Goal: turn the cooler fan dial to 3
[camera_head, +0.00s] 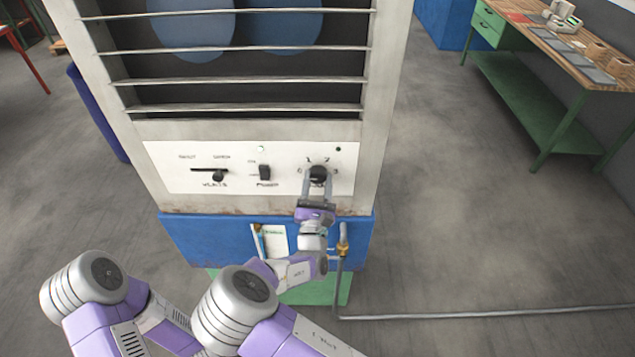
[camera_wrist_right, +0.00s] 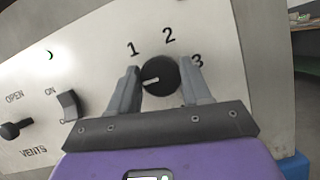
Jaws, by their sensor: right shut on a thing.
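The cooler fan dial (camera_head: 318,173) is a black round knob at the right end of the white control panel (camera_head: 226,186). In the right wrist view the dial (camera_wrist_right: 165,73) has 1, 2 and 3 printed around it. Its white pointer mark points left and slightly down, below the 1. My right gripper (camera_head: 318,181) has one finger on each side of the dial and is shut on it; its fingers also show in the wrist view (camera_wrist_right: 161,84). My left gripper is out of view.
Left of the dial are a black power switch (camera_head: 265,172) and a vents slider (camera_head: 218,175). The slatted grille (camera_head: 240,80) is above and a blue base (camera_head: 200,240) below. A pipe (camera_head: 450,316) runs along the floor at right. A green workbench (camera_head: 540,90) stands at the back right.

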